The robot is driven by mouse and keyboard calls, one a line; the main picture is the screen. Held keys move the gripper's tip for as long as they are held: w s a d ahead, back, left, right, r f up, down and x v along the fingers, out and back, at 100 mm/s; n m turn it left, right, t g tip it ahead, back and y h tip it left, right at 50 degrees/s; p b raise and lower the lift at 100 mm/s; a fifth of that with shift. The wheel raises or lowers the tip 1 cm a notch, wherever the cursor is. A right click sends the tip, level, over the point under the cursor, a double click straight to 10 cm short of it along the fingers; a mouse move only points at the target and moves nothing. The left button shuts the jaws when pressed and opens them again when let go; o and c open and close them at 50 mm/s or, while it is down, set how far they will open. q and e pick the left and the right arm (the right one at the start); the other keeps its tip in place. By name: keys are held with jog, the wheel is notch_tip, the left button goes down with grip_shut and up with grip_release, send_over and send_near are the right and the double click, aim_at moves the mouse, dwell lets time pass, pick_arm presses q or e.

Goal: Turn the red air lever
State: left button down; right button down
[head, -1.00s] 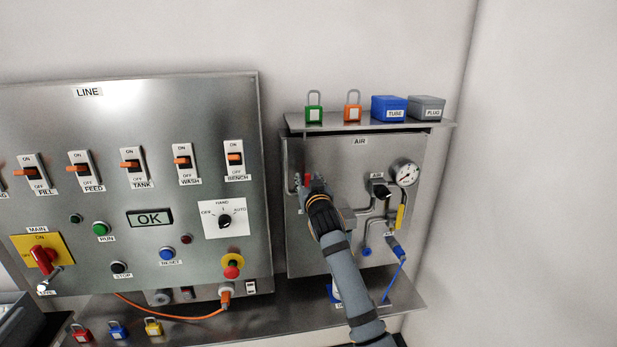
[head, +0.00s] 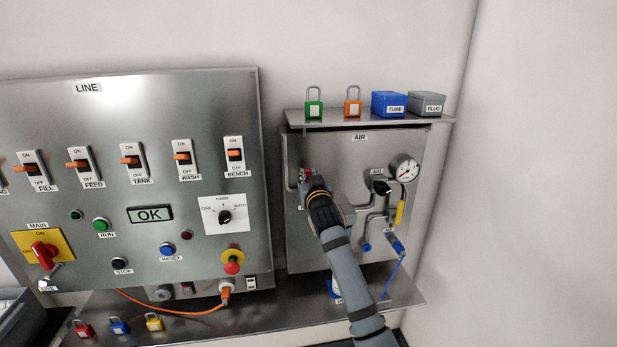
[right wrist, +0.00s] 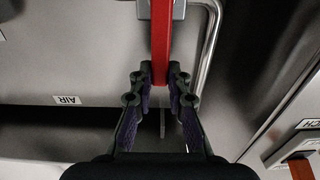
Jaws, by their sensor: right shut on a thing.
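The red air lever (head: 305,173) is at the left part of the AIR panel (head: 345,255). In the head view only a small bit of it shows, at the tip of my right gripper (head: 310,181). In the right wrist view the red lever (right wrist: 161,42) is a long flat bar coming down from the top edge. There my right gripper (right wrist: 161,78) has its two fingers on either side of the bar's lower end and is shut on it. The lever's pivot is hidden. My left gripper is out of view.
A gauge (head: 404,169), a yellow handle (head: 400,213) and pipes sit to the right of my right gripper. Padlocks and two boxes, TUBE (head: 388,103) and PLUG (head: 427,103), stand on the shelf above. The LINE panel (head: 150,100) is at the left.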

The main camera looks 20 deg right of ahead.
jog(key=s+d+f+m+b, duration=0.1)
jog(key=d+f+m+b, duration=0.6)
jog(key=m+b, duration=0.9)
jog(key=shift+s+f+m, duration=0.25)
jog(key=shift+s+m, duration=0.1)
jog(key=shift+m, duration=0.65)
jog(key=c, duration=1.3)
grip_release()
